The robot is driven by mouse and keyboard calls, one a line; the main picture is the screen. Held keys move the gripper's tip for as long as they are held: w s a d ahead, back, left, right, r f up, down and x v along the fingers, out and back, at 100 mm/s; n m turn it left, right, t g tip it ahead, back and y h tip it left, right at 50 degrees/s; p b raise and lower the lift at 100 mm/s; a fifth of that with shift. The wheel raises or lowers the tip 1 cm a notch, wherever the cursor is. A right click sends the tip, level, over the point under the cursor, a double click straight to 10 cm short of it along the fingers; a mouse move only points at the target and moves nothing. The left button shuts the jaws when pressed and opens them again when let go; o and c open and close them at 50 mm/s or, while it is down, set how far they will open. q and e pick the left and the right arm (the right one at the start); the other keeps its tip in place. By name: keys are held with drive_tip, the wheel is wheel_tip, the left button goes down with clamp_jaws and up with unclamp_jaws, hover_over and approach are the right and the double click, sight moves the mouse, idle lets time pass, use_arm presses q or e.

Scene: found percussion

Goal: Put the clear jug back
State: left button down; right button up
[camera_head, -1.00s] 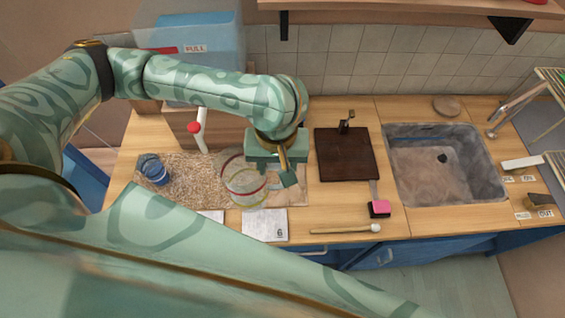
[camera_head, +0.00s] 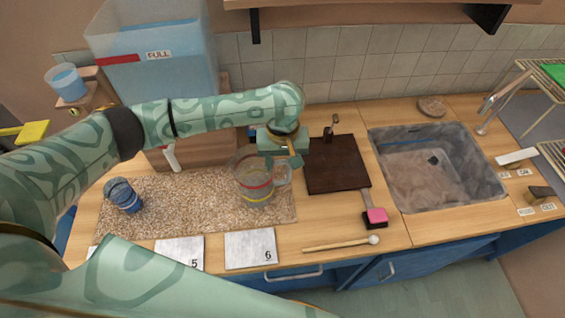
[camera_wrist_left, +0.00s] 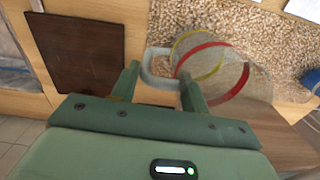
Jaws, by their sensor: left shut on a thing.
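The clear jug (camera_head: 254,192) has a red band and a yellow band and looks upright over the right part of the speckled mat (camera_head: 185,210). I cannot tell whether its base touches the mat. My left gripper (camera_head: 287,160) is at the jug's right side, shut on its handle. In the left wrist view the pale handle (camera_wrist_left: 150,66) passes between the fingers of my left gripper (camera_wrist_left: 160,82), and the jug's body (camera_wrist_left: 222,65) is beyond them. My right gripper is not in view.
Cards marked 5 (camera_head: 180,252) and 6 (camera_head: 250,249) lie in front. A dark board (camera_head: 335,165), mallet (camera_head: 335,244), pink-topped block (camera_head: 376,216) and sink (camera_head: 430,170) are to the right. A large blue tank (camera_head: 150,55) stands behind.

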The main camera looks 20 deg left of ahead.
use_arm(q)
drive_tip(key=c, duration=0.7)
unclamp_jaws()
drive_tip(key=shift+d+r+p, duration=0.1)
drive_tip(key=shift+r+p, duration=2.4)
drive_tip(key=shift+r, duration=3.6)
